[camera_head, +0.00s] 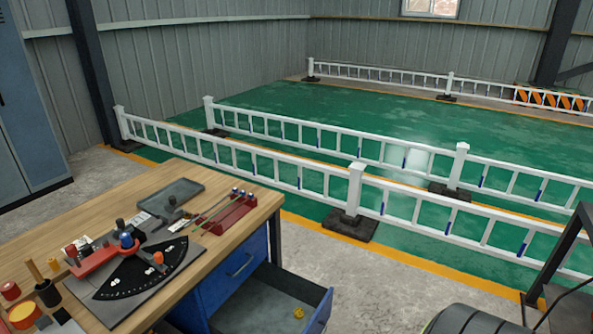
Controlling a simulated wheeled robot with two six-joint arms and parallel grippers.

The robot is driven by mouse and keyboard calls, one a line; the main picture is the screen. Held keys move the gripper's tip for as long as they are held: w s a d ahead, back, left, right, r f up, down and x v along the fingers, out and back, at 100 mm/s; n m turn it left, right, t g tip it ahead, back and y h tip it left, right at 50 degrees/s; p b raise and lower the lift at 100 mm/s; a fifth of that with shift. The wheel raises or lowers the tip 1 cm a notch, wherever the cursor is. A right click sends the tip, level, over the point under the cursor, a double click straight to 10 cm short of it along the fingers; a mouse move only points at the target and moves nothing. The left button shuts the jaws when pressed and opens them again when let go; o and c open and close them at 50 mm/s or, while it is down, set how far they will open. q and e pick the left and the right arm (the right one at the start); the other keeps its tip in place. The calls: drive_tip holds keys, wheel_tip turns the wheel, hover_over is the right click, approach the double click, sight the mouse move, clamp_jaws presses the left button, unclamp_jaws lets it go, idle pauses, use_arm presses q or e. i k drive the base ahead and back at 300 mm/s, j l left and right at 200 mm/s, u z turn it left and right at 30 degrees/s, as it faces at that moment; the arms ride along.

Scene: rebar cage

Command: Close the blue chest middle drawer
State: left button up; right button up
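The blue chest (213,291) stands under the right end of a wooden workbench. Its upper drawer (240,264) is shut and has a bar handle. The drawer below it (262,300) is pulled out toward the right, with its grey inside showing and its blue front panel (322,305) standing well away from the chest. A small yellow object (298,313) lies inside it. The lower part of the chest and the drawer's near end are cut off by the picture's bottom edge. Neither of my grippers is in view.
The wooden workbench (110,192) carries a grey tray (171,193), a red rack (229,214), a black fan-shaped gauge (146,269) and small tools. Bare concrete floor (360,271) lies right of the drawer. White railings (355,188) stand beyond. A dark rounded object (477,320) is at bottom right.

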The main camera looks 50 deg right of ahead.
sight(265, 302)
drive_tip(key=k+z, duration=0.1)
drive_tip(key=z, duration=1.45)
